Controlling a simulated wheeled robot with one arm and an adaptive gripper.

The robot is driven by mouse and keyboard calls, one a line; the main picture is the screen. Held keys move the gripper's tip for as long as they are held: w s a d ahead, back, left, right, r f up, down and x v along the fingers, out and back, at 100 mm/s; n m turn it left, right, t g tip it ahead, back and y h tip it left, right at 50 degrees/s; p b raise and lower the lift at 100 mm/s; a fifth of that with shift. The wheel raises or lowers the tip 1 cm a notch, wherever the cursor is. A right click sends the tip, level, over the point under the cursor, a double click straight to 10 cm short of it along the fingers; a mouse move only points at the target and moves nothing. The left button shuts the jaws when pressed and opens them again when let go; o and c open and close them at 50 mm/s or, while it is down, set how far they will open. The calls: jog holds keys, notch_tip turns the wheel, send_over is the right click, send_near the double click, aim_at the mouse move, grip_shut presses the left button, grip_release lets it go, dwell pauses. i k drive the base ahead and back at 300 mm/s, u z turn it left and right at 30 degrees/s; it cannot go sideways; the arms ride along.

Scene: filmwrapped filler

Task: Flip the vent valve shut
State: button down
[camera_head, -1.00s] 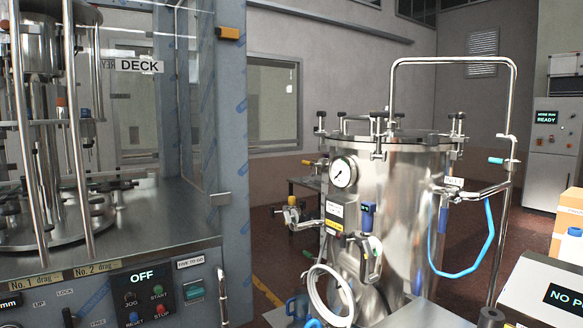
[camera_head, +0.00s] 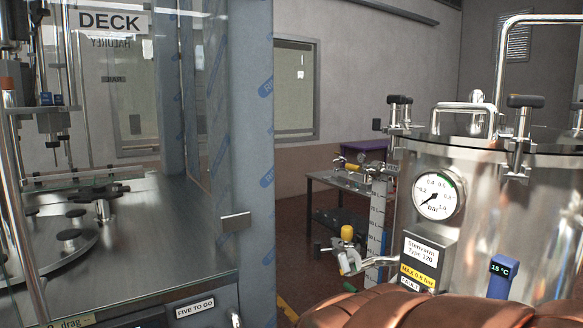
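A steel pressure vessel (camera_head: 540,215) with a clamped lid stands at the right, cut off by the frame edge. Its round gauge (camera_head: 438,196) has the needle at the low end. A small metal valve with a yellow knob (camera_head: 347,233) sticks out low on the vessel's left. Another small fitting (camera_head: 341,162) shows higher up, left of the vessel. No label marks either as the vent valve, and I cannot tell their settings. My gripper is not in view. A brown, ridged shape (camera_head: 430,308) covers the vessel's lower front; I cannot tell what it is.
A glass-walled machine with a steel deck (camera_head: 150,235) and a grey post (camera_head: 245,140) fills the left. A bench (camera_head: 345,183) stands behind, between machine and vessel. A narrow strip of floor (camera_head: 290,270) shows free there.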

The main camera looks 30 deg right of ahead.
aim_at(351, 166)
jog(key=u, duration=0.05)
jog(key=i, duration=1.25)
